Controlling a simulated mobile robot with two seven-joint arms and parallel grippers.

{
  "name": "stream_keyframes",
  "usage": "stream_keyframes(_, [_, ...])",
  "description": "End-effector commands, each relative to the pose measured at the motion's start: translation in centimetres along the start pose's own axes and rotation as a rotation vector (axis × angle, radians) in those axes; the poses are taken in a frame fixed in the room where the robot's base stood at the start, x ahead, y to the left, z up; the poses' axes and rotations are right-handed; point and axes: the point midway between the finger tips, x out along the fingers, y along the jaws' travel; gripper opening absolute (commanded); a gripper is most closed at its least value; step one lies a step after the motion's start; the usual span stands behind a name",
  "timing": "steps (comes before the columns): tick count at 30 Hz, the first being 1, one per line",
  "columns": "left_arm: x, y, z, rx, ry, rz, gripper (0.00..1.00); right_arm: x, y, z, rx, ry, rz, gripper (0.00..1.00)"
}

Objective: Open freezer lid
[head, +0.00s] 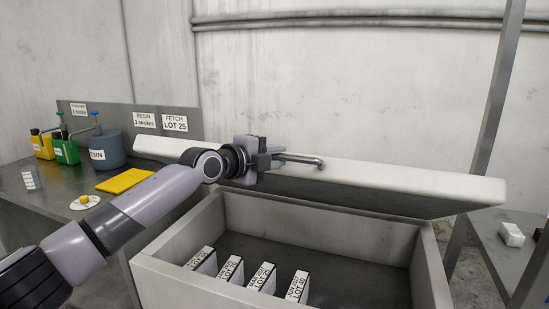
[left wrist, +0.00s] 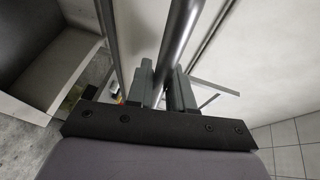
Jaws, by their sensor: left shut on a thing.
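The freezer lid (head: 420,180) is a long white slab, raised and tilted back above the grey freezer box (head: 190,231). A metal bar handle (head: 302,159) sticks out from its front face. My left gripper (head: 270,158) is shut on the handle; in the left wrist view the bar handle (left wrist: 177,45) runs between the two fingers (left wrist: 167,88). Inside the open freezer stand several white packs with lot labels (head: 262,279). My right gripper is not in view.
At the left a bench (head: 50,200) holds a yellow jug (head: 42,146), a green jug (head: 66,151), a resin bucket (head: 106,151) and a yellow slab (head: 126,181). At the right, a metal post (head: 495,100) and a shelf with a white block (head: 511,234) stand near the freezer.

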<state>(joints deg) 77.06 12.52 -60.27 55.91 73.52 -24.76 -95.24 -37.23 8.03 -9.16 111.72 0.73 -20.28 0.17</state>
Motion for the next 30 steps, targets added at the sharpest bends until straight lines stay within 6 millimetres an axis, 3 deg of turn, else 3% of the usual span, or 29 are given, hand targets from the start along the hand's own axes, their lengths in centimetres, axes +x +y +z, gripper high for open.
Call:
stream_keyframes(2, [0.0,0.0,0.0,0.001,0.0,0.0,0.0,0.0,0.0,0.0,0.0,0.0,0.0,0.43])
stream_keyframes(3, [0.0,0.0,0.0,0.001,0.0,0.0,0.24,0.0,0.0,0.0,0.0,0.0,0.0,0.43])
stream_keyframes(5, [0.0,0.0,0.0,0.0,0.0,0.0,0.42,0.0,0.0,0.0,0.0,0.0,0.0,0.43])
stream_keyframes(19, [-0.6,0.1,0.1,0.002,0.001,0.001,0.42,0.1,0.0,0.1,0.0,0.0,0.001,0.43])
stream_keyframes(30, [-4.5,0.2,0.1,0.002,0.0,0.0,0.42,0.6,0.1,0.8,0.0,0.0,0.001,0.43])
